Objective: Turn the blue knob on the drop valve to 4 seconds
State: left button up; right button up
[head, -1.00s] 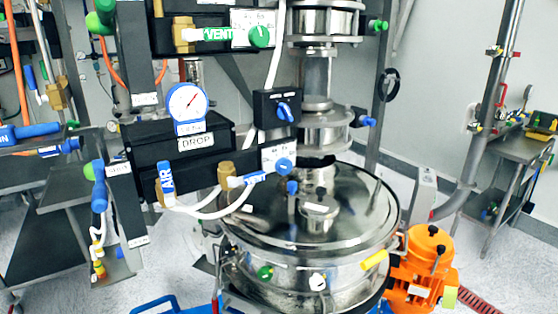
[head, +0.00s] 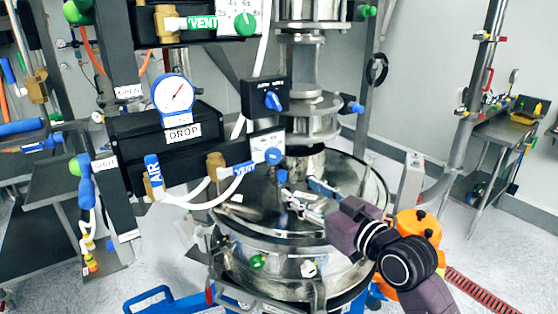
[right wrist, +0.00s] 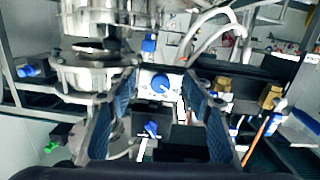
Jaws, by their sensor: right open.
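The drop valve is a black box (head: 165,128) with a "DROP" label, left of centre in the head view. Its round blue knob (head: 273,155) sits on a white dial plate (head: 266,141) at the box's right end. My right gripper (head: 299,188) is open and empty over the sifter lid, below and right of the knob, apart from it. In the right wrist view, the blue knob (right wrist: 162,86) on its white plate appears between the two open fingers (right wrist: 161,76), farther off. The dial's numbers are too small to read. My left gripper is out of view.
A black switch box with a blue switch (head: 272,101) sits just above the dial. White hoses with AIR and VENT (head: 240,169) tags run below the valve. The sifter's steel lid (head: 245,213) lies under my gripper. A green vent knob (head: 244,23) is higher up.

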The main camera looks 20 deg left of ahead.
aim_at(276, 159)
jog(key=shift+n+y, duration=0.4)
jog(key=shift+y, duration=0.1)
jog(key=w+a+r, duration=0.1)
jog(key=a, duration=0.1)
jog(key=w+a+r+p, duration=0.1)
jog(key=w+a, duration=0.1)
jog(key=w+a+r+p, duration=0.1)
jog(key=a+r, duration=0.1)
jog(key=shift+w+a, duration=0.25)
jog(key=shift+w, duration=0.1)
jog(key=shift+x, duration=0.8)
jog(key=shift+f, duration=0.1)
jog(key=shift+c, duration=0.2)
jog(key=c, duration=1.1)
